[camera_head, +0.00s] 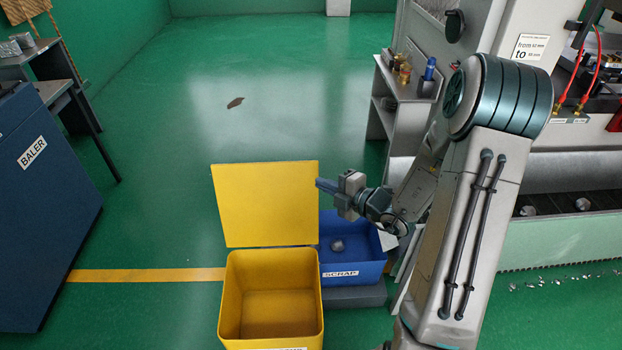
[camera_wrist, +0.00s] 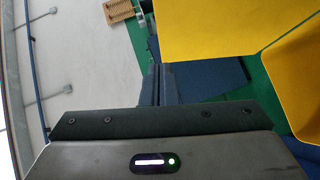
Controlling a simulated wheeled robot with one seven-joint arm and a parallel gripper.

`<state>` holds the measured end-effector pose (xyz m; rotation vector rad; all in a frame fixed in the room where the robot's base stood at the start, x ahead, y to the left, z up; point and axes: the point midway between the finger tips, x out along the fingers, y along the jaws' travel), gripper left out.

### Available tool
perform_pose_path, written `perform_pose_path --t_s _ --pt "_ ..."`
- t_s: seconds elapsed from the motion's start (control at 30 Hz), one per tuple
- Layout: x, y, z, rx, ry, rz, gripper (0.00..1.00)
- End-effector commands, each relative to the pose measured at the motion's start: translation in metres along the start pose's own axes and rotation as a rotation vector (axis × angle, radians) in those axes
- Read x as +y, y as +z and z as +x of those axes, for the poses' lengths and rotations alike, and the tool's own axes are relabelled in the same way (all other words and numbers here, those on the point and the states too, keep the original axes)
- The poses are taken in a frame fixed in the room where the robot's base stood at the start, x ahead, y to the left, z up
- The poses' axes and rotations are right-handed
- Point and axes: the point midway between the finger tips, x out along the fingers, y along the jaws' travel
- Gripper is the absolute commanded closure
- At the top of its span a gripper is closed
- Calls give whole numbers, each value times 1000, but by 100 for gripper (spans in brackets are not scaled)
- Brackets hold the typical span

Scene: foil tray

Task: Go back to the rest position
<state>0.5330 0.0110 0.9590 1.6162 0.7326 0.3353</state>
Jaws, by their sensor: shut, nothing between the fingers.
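My gripper (camera_head: 322,185) is held in the air in front of the right edge of the raised yellow lid, above the blue scrap bin. Whether it touches the lid I cannot tell. Its fingers are shut together with nothing between them. In the wrist view the closed fingers (camera_wrist: 157,85) point toward the dark blue baler (camera_wrist: 210,80), left of the yellow lid (camera_wrist: 210,25). The yellow bin (camera_head: 229,300) stands open, its lid (camera_head: 265,205) upright behind it, and looks empty inside. The blue scrap bin (camera_head: 354,272) holds a crumpled grey lump (camera_head: 337,245).
The blue baler (camera_head: 40,200) stands at left by a dark table (camera_head: 50,92). A grey shelf (camera_head: 400,120) with small items and a large machine (camera_head: 560,235) with a few lumps stand at right. A brown scrap (camera_head: 235,102) lies on the mostly clear green floor.

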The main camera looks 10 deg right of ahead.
Motion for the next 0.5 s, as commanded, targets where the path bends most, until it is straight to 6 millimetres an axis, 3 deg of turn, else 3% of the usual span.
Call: perform_pose_path --t_s 0.1,0.33,0.43,0.5 --pt "0 0 -11 -1 -1 -1 100" --pt "1 -4 -15 12 -4 -20 100" --pt "7 -20 -14 72 -26 -137 100" --pt "14 -42 -14 154 -50 -297 100"
